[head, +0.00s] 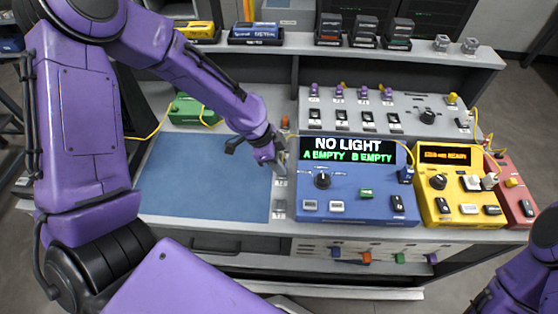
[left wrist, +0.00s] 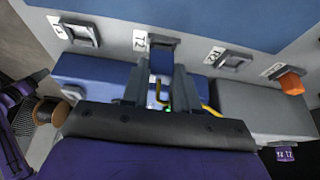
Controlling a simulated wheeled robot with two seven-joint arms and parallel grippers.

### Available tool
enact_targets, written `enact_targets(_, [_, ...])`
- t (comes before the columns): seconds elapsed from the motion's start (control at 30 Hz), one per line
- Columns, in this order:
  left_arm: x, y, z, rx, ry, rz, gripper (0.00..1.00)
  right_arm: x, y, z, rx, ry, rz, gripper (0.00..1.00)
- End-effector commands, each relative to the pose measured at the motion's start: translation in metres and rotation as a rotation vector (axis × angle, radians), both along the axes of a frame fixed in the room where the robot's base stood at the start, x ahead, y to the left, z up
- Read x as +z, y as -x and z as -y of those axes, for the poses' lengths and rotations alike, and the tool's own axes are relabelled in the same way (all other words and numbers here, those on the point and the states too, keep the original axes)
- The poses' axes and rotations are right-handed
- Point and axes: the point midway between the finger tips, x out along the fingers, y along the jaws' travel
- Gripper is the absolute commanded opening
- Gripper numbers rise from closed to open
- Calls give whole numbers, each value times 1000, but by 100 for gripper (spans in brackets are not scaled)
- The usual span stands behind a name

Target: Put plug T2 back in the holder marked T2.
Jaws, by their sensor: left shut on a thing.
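My left gripper (head: 279,163) is over the strip between the blue mat and the blue tester. I cannot read a mark on the held plug. My right gripper is out of view; only part of that arm shows at the lower right.
Other holders (left wrist: 83,34) (left wrist: 235,60) flank the T2 holder, and an orange plug (left wrist: 291,83) sits at the strip's far end. The blue tester (head: 350,190) reads NO LIGHT, A EMPTY, B EMPTY. The blue mat (head: 200,180) is clear. A yellow device (head: 458,190) stands right.

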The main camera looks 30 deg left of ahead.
Motion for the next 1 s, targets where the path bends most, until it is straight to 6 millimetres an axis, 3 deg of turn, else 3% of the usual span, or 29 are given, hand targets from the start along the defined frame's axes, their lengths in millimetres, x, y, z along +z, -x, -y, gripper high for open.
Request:
enact_targets(0.33, [-5,0,0,0,0,0,0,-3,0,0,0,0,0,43])
enact_targets(0.37, [-5,0,0,0,0,0,38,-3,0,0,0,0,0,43])
enact_targets(0.4, [-5,0,0,0,0,0,51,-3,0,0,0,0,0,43])
enact_targets(0.43, [-5,0,0,0,0,0,58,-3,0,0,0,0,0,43])
enact_targets(0.77, [0,0,-1,0,0,2,58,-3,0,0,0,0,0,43])
enact_targets(1.0, [48,8,-19,1,0,7,58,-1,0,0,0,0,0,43])
